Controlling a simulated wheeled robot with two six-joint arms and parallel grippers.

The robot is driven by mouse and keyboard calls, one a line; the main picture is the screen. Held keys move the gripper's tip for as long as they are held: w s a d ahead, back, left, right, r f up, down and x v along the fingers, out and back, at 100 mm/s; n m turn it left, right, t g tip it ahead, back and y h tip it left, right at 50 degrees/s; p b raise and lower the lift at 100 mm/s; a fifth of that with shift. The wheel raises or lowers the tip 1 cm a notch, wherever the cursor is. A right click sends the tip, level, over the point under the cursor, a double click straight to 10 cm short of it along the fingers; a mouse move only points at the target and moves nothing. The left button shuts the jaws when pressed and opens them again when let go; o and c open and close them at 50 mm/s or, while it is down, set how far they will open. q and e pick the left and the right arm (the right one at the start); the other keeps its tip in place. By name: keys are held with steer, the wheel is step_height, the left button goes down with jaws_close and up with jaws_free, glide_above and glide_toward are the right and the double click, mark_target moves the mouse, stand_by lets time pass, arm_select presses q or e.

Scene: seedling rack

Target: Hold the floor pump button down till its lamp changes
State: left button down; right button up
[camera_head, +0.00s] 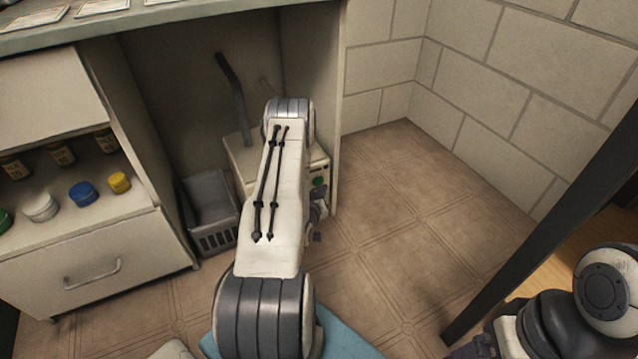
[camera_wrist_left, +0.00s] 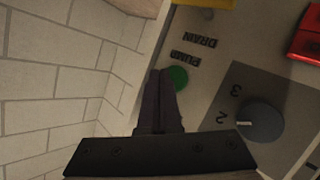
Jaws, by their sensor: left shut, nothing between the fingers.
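The pump unit (camera_head: 240,155) is a pale box on the floor inside the open cabinet bay. Its front panel shows in the left wrist view (camera_wrist_left: 215,75), with upside-down labels PUMP and DRAIN. A round green button (camera_wrist_left: 178,77) sits by the PUMP label; a green spot also shows in the head view (camera_head: 318,182). My left gripper (camera_wrist_left: 160,75) is shut and empty, its tips beside the green button and partly overlapping it in the picture. I cannot tell whether they touch it. The left gripper in the head view (camera_head: 317,208) is partly hidden by my arm. No lamp is clearly distinguishable.
The panel also has a dark dial (camera_wrist_left: 260,122) with numbers, a red part (camera_wrist_left: 305,38) and a yellow part (camera_wrist_left: 205,3). A grey basket (camera_head: 210,205) stands left of the pump. The cabinet side panel (camera_head: 335,100) is close on its right; the tiled floor (camera_head: 420,200) beyond is clear.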

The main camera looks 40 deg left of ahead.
arm_select(q)
steer(key=shift+a, duration=0.1)
steer(key=shift+w+a, duration=0.15)
steer(key=shift+a, duration=0.15)
steer(key=shift+w+a, duration=0.2)
steer(key=shift+a, duration=0.2)
stand_by(1.7)
stand_by(0.4)
steer(key=shift+s+d+p, duration=0.35)
steer(key=shift+d+p, duration=0.05)
steer(key=shift+d, duration=0.4)
steer(key=shift+s+d+p, duration=0.3)
steer(key=shift+d, duration=0.5)
steer(key=shift+s+d+p, duration=0.25)
steer(key=shift+s+d, duration=0.1)
steer(key=shift+d, duration=0.4)
steer(key=shift+s+d+p, duration=0.3)
steer(key=shift+d, duration=0.5)
